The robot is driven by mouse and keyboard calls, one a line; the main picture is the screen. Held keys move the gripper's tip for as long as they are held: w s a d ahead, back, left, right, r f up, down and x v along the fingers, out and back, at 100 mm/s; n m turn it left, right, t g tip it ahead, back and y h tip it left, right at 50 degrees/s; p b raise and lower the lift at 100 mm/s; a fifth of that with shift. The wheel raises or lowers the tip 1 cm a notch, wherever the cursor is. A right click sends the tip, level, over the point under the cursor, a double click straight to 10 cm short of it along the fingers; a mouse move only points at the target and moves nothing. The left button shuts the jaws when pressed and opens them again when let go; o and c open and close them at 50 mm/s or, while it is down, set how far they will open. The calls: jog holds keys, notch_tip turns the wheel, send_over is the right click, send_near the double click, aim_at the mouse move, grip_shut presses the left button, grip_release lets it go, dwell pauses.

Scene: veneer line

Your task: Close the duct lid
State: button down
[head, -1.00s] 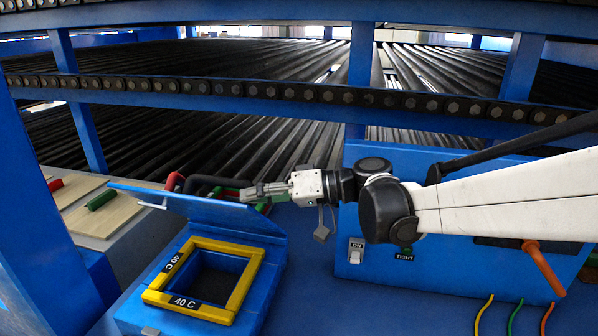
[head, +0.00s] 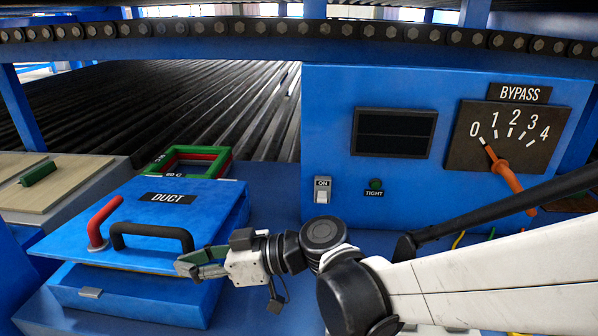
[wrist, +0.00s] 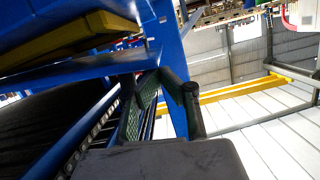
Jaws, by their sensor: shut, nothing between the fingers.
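The blue duct lid (head: 155,212), labelled DUCT, lies over the blue duct box (head: 125,300) in the head view. It is almost flat, with a narrow gap under its front edge. A black bar handle (head: 152,233) and a red handle (head: 102,222) stand on its front part. My gripper (head: 190,266) is shut and empty at the lid's front right corner. Whether it touches the lid I cannot tell. In the wrist view, my gripper's fingers (wrist: 160,100) show near a blue edge and a yellow part (wrist: 75,30). The duct opening is hidden.
Behind the lid lie a red frame and a green frame (head: 222,160). A blue control box (head: 335,110) stands at right with an ON switch (head: 323,190), a TIGHT lamp (head: 376,184) and an orange BYPASS lever (head: 508,178). Wooden boards (head: 70,182) lie at left.

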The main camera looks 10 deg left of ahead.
jog(key=shift+s+f, duration=0.1)
jog(key=shift+f, duration=0.7)
jog(key=shift+r+p, duration=0.3)
jog(key=shift+r, duration=0.25)
jog(key=w+d+r+p, duration=0.1)
jog(key=d+r+p, duration=0.3)
jog(key=d, duration=0.6)
jog(key=d+f+m+t+h, duration=0.1)
jog(key=d+m+t+h, duration=0.2)
jog(key=d, duration=0.9)
jog(key=d+f+m+t+h+b, duration=0.1)
jog(key=d+m+t+h, duration=0.2)
jog(key=d+m+h, duration=0.4)
jog(key=w+d+f+m+t+h, duration=0.1)
jog(key=d+m+h, duration=0.4)
jog(key=d, duration=1.3)
jog(key=f+m+t, duration=0.1)
jog(key=m+t, duration=0.1)
jog(key=m, duration=0.1)
jog(key=shift+d+t, duration=0.2)
jog(key=shift+t, duration=0.1)
